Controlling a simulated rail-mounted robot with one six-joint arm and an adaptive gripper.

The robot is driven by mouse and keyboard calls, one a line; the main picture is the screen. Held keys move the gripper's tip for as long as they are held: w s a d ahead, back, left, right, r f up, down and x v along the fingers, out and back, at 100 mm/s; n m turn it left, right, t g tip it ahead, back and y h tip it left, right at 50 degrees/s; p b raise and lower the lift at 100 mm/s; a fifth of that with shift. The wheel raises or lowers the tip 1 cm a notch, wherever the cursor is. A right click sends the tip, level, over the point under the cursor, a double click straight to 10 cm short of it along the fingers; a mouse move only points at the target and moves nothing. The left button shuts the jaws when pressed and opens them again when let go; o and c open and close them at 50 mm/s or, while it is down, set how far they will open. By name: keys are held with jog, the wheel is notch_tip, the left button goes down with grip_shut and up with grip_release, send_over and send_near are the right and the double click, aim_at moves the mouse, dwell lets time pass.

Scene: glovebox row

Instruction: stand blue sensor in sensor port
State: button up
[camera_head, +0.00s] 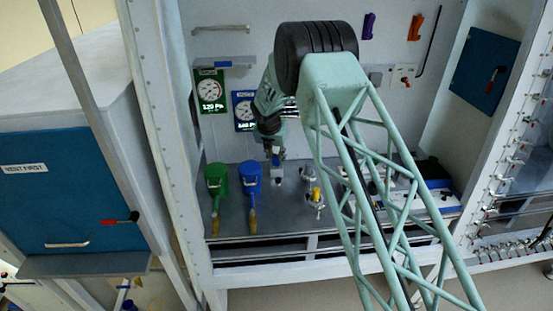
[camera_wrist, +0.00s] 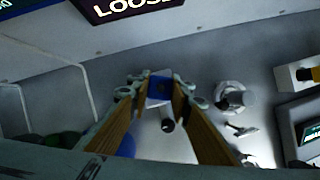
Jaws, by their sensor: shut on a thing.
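The blue sensor (camera_head: 277,157) is held by my gripper (camera_head: 274,147) over the bench at the back of the open bay. In the wrist view its blue part (camera_wrist: 159,88) sits between the fingertips of my gripper (camera_wrist: 158,84), and a grey part with a dark round end shows just beyond. A grey round fitting (camera_head: 308,173), which looks like the sensor port, stands on the bench to the right of the sensor. It also shows as a pale ring (camera_wrist: 234,97) in the wrist view. The sensor is apart from it.
A green vessel (camera_head: 217,177) and a blue vessel (camera_head: 250,172) stand left of the sensor. A yellow-topped piece (camera_head: 317,195) stands nearer the front, right. Gauges (camera_head: 210,90) hang on the back wall. My lattice arm hides part of the bench's right side.

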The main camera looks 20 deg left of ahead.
jog(key=shift+f, duration=0.1)
jog(key=o, duration=0.9)
jog(key=v, duration=1.2)
jog(key=shift+b, duration=0.35)
dwell(0.5)
